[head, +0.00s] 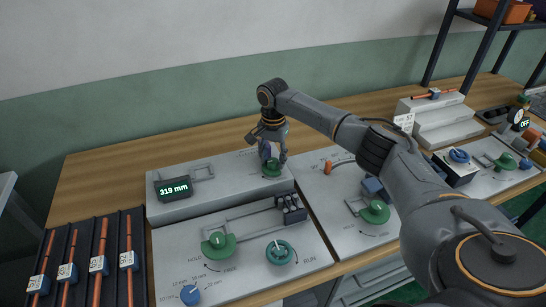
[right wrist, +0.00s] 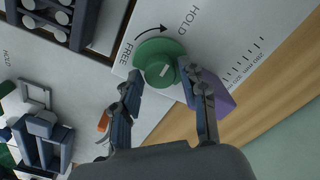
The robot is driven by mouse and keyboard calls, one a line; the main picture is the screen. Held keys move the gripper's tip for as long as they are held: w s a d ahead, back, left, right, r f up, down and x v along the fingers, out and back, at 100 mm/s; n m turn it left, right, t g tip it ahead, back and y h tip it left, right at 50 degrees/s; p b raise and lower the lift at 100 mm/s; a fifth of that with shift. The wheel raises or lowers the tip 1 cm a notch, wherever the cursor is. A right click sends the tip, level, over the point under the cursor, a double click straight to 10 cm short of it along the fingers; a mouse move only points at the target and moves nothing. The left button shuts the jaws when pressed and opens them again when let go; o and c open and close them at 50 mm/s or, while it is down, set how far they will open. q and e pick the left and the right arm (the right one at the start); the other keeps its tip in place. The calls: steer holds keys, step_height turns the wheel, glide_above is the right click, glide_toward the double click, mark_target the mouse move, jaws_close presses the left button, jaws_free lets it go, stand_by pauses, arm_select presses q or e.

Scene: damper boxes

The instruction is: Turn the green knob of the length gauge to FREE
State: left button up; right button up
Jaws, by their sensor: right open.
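The length gauge (head: 225,190) is a long pale box at the back of the bench. Its dark display (head: 174,189) reads 319 mm. Its green knob (head: 271,169) is at the box's right end. In the right wrist view the knob (right wrist: 158,56) shows a short white mark, with FREE printed to its left and HOLD to its upper right; I cannot tell which one it is set to. My right gripper (head: 272,156) is at the knob. In the right wrist view its open fingers (right wrist: 162,78) lie on either side of the knob's near part; contact is unclear. My left gripper is out of view.
In front is a panel with a green HOLD knob (head: 217,244), a teal dial (head: 279,252) and a blue knob (head: 190,294). A dark rack (head: 84,285) of orange rods stands at left. Another panel with a green knob (head: 375,212) lies right, under my right arm. A purple piece (right wrist: 223,101) is beside one finger.

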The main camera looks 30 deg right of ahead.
steer(key=shift+c, duration=0.5)
steer(key=c, duration=0.8)
